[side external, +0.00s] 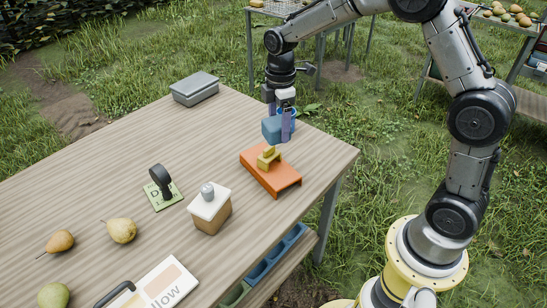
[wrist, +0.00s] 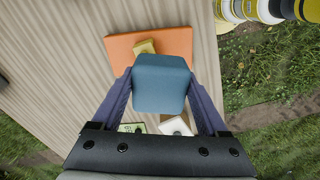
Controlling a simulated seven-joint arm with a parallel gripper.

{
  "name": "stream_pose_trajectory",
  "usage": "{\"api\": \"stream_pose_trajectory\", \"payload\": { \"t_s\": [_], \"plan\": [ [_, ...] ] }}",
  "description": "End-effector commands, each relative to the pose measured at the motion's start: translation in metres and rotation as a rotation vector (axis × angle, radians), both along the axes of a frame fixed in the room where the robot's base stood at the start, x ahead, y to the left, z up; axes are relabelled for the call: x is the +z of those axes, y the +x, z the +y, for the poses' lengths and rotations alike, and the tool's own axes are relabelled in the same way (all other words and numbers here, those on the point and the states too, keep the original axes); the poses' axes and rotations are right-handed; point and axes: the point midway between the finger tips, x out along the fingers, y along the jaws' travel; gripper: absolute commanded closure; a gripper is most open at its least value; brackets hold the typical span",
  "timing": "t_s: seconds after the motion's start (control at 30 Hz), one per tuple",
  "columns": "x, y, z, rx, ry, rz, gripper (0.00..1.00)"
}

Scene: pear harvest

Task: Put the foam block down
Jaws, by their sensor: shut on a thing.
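A blue foam block (side external: 271,129) is held between the two purple fingers of my gripper (side external: 278,122). It also fills the middle of the wrist view (wrist: 160,84), with a finger against each side. In the side view the block is in the air near the table's far right corner, just behind an orange platform (side external: 284,182). In the wrist view the block hides part of that platform (wrist: 118,53) and of the yellow piece (wrist: 146,46) on it. A blue round thing (side external: 294,112) shows partly behind my gripper.
On the wooden table (side external: 120,140) are a grey case (side external: 195,88), a black-handled stamp (side external: 160,176) on a green card, a white-topped box (side external: 210,210), several pears (side external: 121,231) and a lettered board (side external: 160,288). The table is clear between the grey case and the stamp.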

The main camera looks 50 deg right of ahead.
Motion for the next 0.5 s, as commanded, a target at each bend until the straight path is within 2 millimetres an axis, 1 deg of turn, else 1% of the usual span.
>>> {"api": "stream_pose_trajectory", "payload": {
  "t_s": [0.03, 0.17, 0.3, 0.4, 0.5],
  "plan": [
    [0.003, 0.006, 0.008, -0.062, 0.001, -0.002, 0.77],
    [0.011, 0.018, 0.021, -0.262, 0.006, -0.003, 0.77],
    [0.020, 0.025, 0.025, -0.490, 0.010, -0.002, 0.77],
    [0.025, 0.027, 0.025, -0.631, 0.013, 0.000, 0.77],
    [0.027, 0.025, 0.025, -0.737, 0.012, 0.008, 0.77]
  ]
}}
